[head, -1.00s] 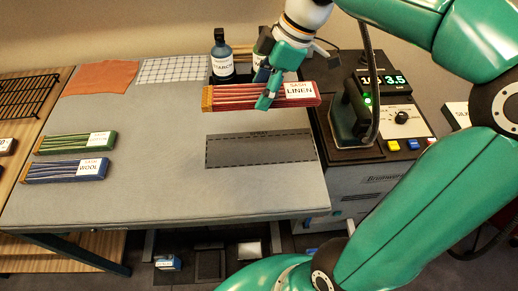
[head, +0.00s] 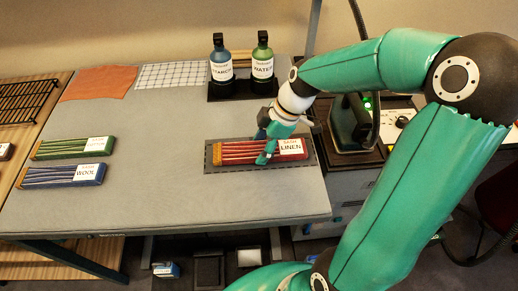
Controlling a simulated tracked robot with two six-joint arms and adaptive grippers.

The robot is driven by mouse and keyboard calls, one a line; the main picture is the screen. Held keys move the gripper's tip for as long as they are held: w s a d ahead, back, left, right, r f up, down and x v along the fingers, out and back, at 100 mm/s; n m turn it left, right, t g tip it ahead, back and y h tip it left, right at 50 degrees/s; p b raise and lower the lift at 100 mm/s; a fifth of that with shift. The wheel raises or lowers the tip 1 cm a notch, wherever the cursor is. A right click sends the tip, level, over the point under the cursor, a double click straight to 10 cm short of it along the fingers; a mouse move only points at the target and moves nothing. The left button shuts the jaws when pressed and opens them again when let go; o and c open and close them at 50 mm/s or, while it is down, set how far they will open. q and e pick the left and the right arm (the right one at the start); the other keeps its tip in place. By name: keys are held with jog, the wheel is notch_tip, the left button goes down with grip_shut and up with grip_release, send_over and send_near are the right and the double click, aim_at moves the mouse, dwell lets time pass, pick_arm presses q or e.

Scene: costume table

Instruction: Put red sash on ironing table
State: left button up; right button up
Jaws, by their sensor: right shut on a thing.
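The red sash (head: 235,151), a flat pleated bundle with a white "SASH LINEN" label, is over the dark dashed rectangle (head: 262,168) on the grey ironing table (head: 180,205). It looks level and at or very near the surface; I cannot tell if it fully touches. My right gripper (head: 266,155) is shut on the sash near its middle, beside the label, and hides a little of it. My left gripper is not in view.
Green (head: 70,147) and blue (head: 62,175) sashes lie at the left. Starch (head: 221,62) and water (head: 262,62) bottles stand in a black holder at the back. The iron (head: 350,122) stands close to the right. An orange cloth (head: 98,83) and checked cloth (head: 170,75) lie behind.

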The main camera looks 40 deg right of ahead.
jog(key=shift+f, duration=0.25)
jog(key=shift+f, duration=0.2)
jog(key=o, duration=1.2)
jog(key=shift+r, duration=0.1)
jog(key=v, duration=1.2)
jog(key=shift+s+r, duration=0.1)
